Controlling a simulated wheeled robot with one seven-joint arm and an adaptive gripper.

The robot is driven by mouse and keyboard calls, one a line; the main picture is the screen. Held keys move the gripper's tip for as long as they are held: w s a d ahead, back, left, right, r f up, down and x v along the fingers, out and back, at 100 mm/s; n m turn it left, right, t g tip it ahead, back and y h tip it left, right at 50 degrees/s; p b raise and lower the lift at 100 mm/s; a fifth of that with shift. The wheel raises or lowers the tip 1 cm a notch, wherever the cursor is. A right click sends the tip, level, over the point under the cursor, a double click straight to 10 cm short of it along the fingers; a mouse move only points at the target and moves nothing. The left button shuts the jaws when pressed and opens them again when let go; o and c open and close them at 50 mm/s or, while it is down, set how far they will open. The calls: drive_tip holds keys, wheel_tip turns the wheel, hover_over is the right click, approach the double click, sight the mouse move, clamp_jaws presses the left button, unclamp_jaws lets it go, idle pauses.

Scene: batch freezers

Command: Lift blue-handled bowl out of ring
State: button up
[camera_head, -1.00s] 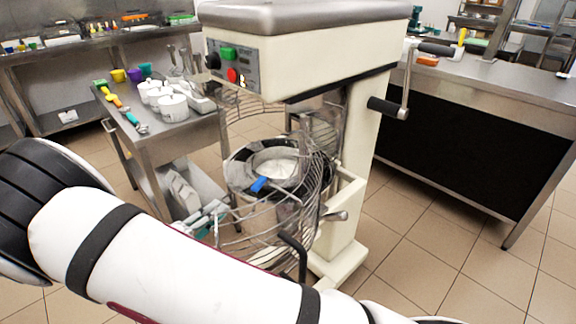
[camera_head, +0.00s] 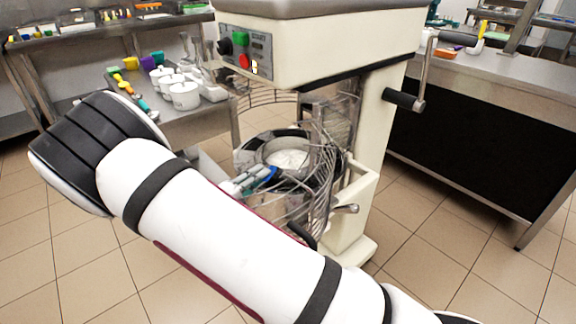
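The bowl (camera_head: 289,158) is round and metallic with pale contents. It sits inside the larger dark-rimmed ring (camera_head: 247,152) of the mixer, behind the wire guard. Its blue handle (camera_head: 267,173) points to the lower left. My gripper (camera_head: 252,180) shows only as grey and teal finger parts at the blue handle, just above my white forearm. The forearm hides the rest of my gripper. I cannot tell whether the fingers touch the handle or are shut on it.
The mixer's cream head (camera_head: 330,45) overhangs the bowl, and its wire guard (camera_head: 318,190) curves around the front and right. A crank handle (camera_head: 403,98) sticks out right. A steel table with white pots (camera_head: 184,95) stands left.

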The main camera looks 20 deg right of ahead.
drive_tip(key=shift+x, duration=1.2)
drive_tip(key=shift+c, duration=0.6)
clamp_jaws()
drive_tip(key=shift+r, duration=0.1)
